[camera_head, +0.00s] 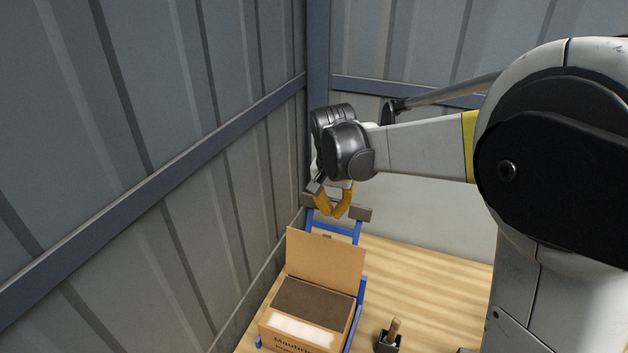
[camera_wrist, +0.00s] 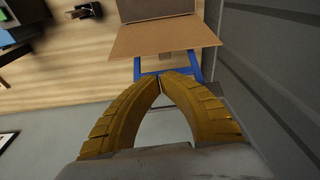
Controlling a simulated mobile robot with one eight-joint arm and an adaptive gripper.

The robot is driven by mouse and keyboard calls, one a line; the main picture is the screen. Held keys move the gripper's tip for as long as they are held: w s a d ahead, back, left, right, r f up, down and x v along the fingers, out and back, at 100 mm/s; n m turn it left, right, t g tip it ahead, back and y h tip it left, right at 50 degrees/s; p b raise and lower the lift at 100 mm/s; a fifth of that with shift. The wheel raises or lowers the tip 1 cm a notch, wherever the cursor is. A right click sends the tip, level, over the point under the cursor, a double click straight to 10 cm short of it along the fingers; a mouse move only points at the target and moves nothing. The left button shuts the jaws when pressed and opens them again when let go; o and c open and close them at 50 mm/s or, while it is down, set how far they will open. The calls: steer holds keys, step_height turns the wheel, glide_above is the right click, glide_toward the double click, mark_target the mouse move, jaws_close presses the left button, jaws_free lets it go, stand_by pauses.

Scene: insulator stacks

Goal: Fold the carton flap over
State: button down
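An open brown carton (camera_head: 335,339) stands at the bottom middle of the head view, with printed lettering on its front. Its flap (camera_head: 325,260) stands up along the far edge, and the top shows a dark brown area with a pale patch near the front. In the wrist view the flap (camera_wrist: 165,38) is a brown panel just beyond my fingertips. My gripper (camera_head: 334,215) has yellow fingers and hangs above and behind the flap, apart from it in the head view. The fingertips meet in the wrist view (camera_wrist: 161,79), with nothing visible between them.
A corrugated metal wall (camera_head: 150,180) runs close along the left. A small dark holder (camera_head: 388,342) with a wooden handle stands to the right. The wooden surface (camera_head: 430,275) right of the frame is mostly clear.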

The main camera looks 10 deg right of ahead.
mark_target(331, 229)
steer(key=shift+m+g, duration=0.3)
steer(key=w+f, duration=0.1)
steer(key=f, duration=0.2)
steer(key=w+f, duration=0.1)
steer(key=f, duration=0.2)
steer(key=w+f, duration=0.1)
steer(key=f, duration=0.3)
steer(key=shift+w+d, duration=0.25)
steer(key=shift+d, duration=0.15)
steer(key=shift+s, duration=0.1)
